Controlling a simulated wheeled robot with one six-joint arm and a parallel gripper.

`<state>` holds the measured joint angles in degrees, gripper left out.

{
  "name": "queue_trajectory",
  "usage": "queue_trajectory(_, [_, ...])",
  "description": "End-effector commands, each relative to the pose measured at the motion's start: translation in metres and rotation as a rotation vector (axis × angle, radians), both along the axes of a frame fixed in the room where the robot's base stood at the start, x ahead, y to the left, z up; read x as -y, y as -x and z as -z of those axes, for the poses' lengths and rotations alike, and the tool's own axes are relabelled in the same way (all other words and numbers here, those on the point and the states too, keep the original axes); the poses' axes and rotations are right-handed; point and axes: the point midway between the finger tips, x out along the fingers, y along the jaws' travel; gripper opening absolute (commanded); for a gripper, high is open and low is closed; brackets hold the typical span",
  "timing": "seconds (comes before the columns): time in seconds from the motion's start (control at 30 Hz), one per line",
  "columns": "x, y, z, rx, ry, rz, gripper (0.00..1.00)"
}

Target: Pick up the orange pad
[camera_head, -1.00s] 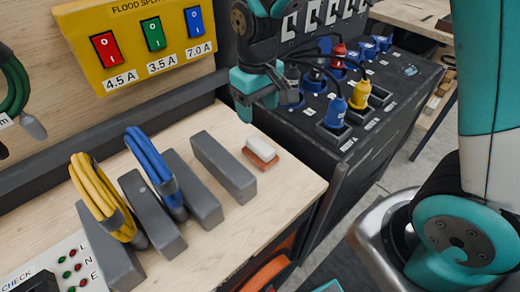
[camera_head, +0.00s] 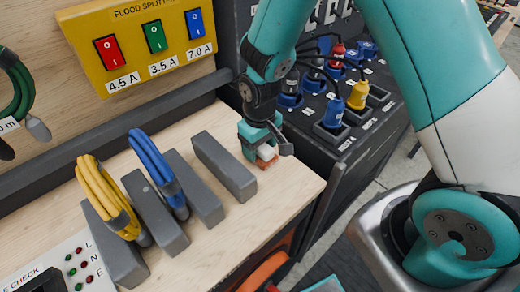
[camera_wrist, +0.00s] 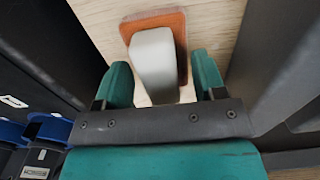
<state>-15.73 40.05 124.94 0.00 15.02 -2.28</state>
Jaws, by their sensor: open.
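The orange pad (camera_wrist: 178,22) lies flat on the wooden bench, with a white block-shaped handle (camera_wrist: 153,62) on top of it. In the head view the orange pad (camera_head: 268,163) is mostly hidden under my gripper (camera_head: 262,145), near the bench's right end. In the wrist view my gripper (camera_wrist: 160,88) is open, with one teal finger on each side of the white handle's near end. I see a gap between the handle and each finger. I cannot tell how far down the fingertips reach.
A grey upright divider (camera_head: 224,166) stands close left of the pad. More dividers hold a yellow cable coil (camera_head: 105,195) and a blue one (camera_head: 155,165). A black socket box (camera_head: 345,150) with coloured plugs stands to the right. The bench front is bare.

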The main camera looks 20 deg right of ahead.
Motion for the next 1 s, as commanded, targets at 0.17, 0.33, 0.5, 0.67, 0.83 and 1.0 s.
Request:
queue_trajectory(0.17, [0.000,0.000,0.000,0.000,0.000,0.000,0.48])
queue_trajectory(0.33, [0.000,0.000,0.000,0.001,0.000,0.000,0.35])
queue_trajectory(0.5, [0.000,0.000,-0.001,0.001,0.000,0.000,0.35])
queue_trajectory(0.67, [0.000,-0.001,-0.010,0.004,-0.001,0.000,0.35])
queue_trajectory(0.83, [0.000,-0.001,-0.038,0.007,-0.002,0.000,0.35])
queue_trajectory(1.0, [0.000,-0.002,-0.086,0.010,-0.003,0.000,0.35])
